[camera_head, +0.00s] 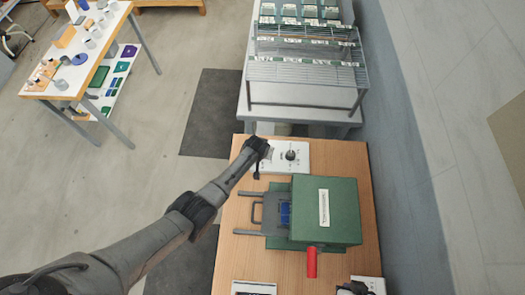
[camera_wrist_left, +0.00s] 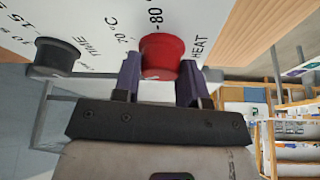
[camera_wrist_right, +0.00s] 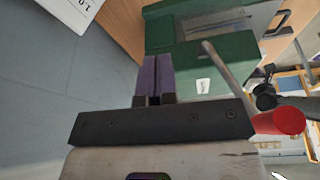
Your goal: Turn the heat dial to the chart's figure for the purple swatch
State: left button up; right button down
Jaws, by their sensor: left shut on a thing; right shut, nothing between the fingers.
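The heat dial is a red knob (camera_wrist_left: 161,56) on a white panel with the printed word HEAT and marks for 70 °C and 80 beside it. My left gripper (camera_wrist_left: 160,82) has a finger on each side of the knob and is shut on it. The knob's pointer cannot be made out. In the head view my left gripper (camera_head: 264,150) is at the panel (camera_head: 300,148) and hides the red knob. My right gripper (camera_wrist_right: 153,98) is shut and empty beside the green press (camera_wrist_right: 205,50); its edge shows in the head view (camera_head: 352,288). No purple swatch or chart can be identified.
A black time dial (camera_wrist_left: 57,53) is beside the heat dial. The green press (camera_head: 340,205) with its red handle (camera_head: 311,262) fills the middle of the wooden bench (camera_head: 230,245). White cards (camera_head: 253,288) lie at the near edge. A wire rack (camera_head: 305,70) stands beyond the bench.

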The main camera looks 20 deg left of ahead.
pick_arm(q)
jog(key=o, duration=0.8)
jog(key=shift+o, duration=0.5)
jog(key=shift+s+r, duration=0.1)
jog(key=shift+r, duration=0.2)
jog(key=p+v, duration=0.2)
jog(key=v, duration=1.1)
